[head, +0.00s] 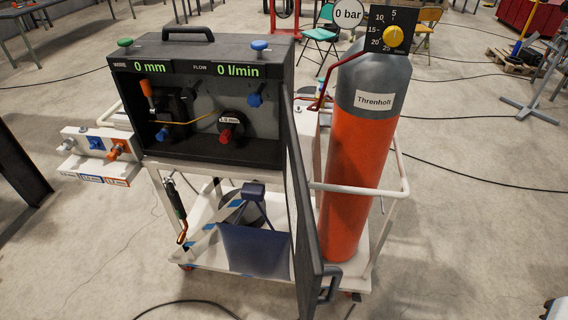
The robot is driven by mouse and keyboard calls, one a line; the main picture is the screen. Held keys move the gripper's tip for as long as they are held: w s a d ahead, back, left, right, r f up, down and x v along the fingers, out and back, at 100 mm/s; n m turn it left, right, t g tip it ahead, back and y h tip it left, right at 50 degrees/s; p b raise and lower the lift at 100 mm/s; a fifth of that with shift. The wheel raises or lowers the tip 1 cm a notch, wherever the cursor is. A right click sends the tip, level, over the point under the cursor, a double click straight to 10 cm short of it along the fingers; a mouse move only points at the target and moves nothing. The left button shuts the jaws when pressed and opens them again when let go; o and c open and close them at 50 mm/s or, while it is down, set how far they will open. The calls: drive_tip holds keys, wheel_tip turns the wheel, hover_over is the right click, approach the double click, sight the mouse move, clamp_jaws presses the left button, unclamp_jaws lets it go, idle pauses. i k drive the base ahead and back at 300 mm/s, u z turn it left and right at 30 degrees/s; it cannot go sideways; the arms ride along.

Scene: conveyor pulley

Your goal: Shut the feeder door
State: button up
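The feeder (200,50) is a dark box on top of a white cart, with its front open toward me. Its door (306,215) stands wide open, hinged at the box's right front edge and reaching toward me, seen nearly edge-on. A dark handle (329,284) sits on the door's outer side near its free lower end. Inside the box show a spool with a red knob (226,135), a yellow wire and blue and orange levers. My gripper is not in view.
An orange gas cylinder (360,170) stands on the cart close to the right of the door. A white rail (402,170) runs around it. A dark blue object (255,248) sits on the cart's lower shelf. A holder with coloured knobs (98,150) hangs left.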

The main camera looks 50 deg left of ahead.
sight(310, 271)
drive_tip(key=u, duration=0.2)
drive_tip(key=i, duration=0.7)
drive_tip(key=u, duration=2.8)
drive_tip(key=k, duration=0.4)
